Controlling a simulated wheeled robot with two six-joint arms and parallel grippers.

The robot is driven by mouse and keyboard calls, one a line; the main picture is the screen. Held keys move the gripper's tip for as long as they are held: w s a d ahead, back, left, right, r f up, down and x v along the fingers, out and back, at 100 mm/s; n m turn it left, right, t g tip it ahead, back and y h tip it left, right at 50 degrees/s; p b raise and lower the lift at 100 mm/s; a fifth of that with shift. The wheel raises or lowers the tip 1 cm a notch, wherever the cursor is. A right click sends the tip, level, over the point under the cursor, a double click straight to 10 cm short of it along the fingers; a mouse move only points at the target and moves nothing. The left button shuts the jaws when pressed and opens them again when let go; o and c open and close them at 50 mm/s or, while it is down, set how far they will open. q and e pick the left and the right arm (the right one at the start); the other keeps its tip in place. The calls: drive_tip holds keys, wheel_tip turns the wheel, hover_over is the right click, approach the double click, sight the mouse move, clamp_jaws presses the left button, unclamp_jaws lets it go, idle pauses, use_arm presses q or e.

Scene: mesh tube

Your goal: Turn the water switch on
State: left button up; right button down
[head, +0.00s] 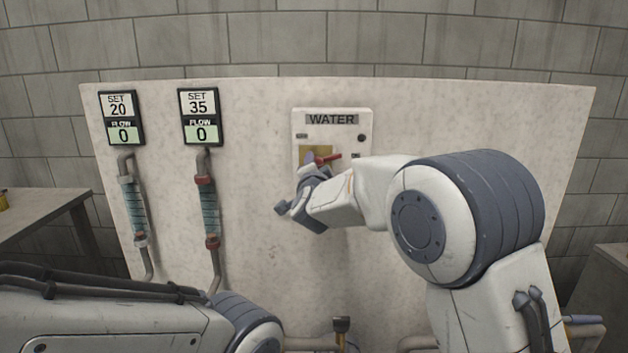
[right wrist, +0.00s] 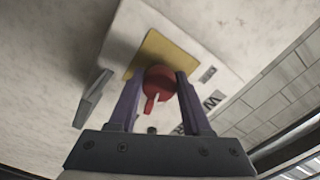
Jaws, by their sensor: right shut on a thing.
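The water switch panel (head: 360,124) is a white box marked WATER on the pale board, with a yellow plate and a red switch handle (head: 328,158). My right gripper (head: 312,163) is at the front of this panel. In the right wrist view, the red switch handle (right wrist: 158,80) sits between the two fingers of my right gripper (right wrist: 158,90), which are shut on it. The handle points to the right in the head view. The small labels on the panel are too small to read. My left gripper is out of view; only my left arm shows at the lower left.
Two meters read SET 20 (head: 119,104) and SET 35 (head: 199,102), both with FLOW 0. Tubes (head: 136,208) run down below them. A table (head: 40,216) stands at the left and another (head: 606,280) at the right.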

drive_tip(key=shift+m+b, duration=1.3)
drive_tip(key=shift+m, duration=0.4)
drive_tip(key=shift+c, duration=1.7)
unclamp_jaws()
drive_tip(key=s, duration=1)
drive_tip(key=shift+s, duration=0.2)
